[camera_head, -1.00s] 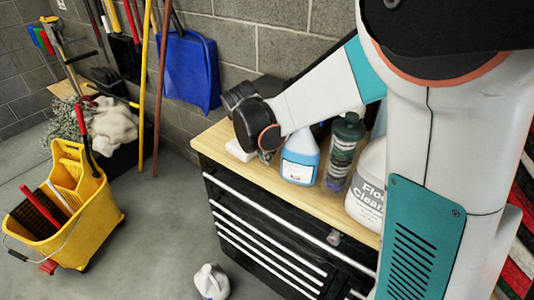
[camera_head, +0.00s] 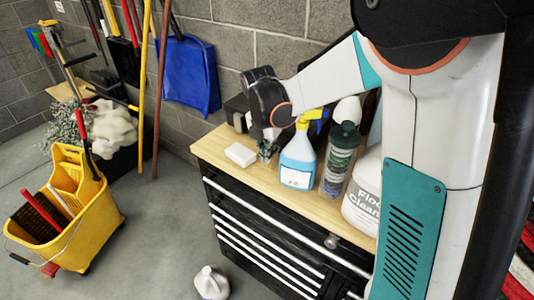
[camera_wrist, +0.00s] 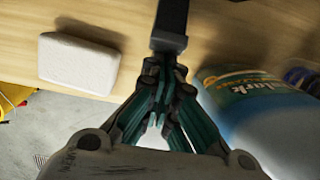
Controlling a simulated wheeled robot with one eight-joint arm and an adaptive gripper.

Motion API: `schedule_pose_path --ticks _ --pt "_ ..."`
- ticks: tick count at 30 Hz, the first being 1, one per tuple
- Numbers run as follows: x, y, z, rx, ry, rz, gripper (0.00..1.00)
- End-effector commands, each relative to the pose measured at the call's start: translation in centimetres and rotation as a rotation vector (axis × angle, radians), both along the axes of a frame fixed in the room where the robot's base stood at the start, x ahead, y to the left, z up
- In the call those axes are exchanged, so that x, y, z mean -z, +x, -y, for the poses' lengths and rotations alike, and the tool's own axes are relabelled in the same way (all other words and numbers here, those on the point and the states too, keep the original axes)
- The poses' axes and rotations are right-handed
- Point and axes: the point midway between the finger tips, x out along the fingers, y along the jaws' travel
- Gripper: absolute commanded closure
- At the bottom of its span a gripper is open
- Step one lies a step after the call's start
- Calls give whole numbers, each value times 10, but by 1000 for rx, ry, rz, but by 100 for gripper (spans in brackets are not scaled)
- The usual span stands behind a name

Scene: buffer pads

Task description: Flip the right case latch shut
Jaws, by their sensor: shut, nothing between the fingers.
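My gripper (camera_head: 266,152) points down over the wooden bench top, between a white block and a blue spray bottle. In the wrist view its dark green fingers (camera_wrist: 162,72) come together and are shut with nothing between them. A black bar (camera_wrist: 171,24) with a small lip at its near end lies just past the fingertips; I cannot tell whether it belongs to a case or touches the fingers. A dark box (camera_head: 236,108) stands at the wall behind my wrist, largely hidden; it may be the case. No latch can be made out clearly.
The white block (camera_head: 241,154) lies left of my gripper. The spray bottle (camera_head: 298,162), a dark green bottle (camera_head: 340,160) and a floor cleaner jug (camera_head: 362,195) stand close on the right. A yellow mop bucket (camera_head: 70,215) and a white jug (camera_head: 211,283) are on the floor.

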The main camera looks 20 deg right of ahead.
Motion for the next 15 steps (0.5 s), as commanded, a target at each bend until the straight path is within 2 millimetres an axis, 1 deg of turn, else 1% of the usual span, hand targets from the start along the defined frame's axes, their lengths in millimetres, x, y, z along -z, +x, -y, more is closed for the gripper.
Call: schedule_pose_path --ticks 1,4,8,15 --pt "-7 3 5 7 34 -23 100" --pt "-15 6 9 6 110 -79 100" --pt "-23 10 14 2 104 -75 100" --pt "-35 20 28 1 102 -74 100"
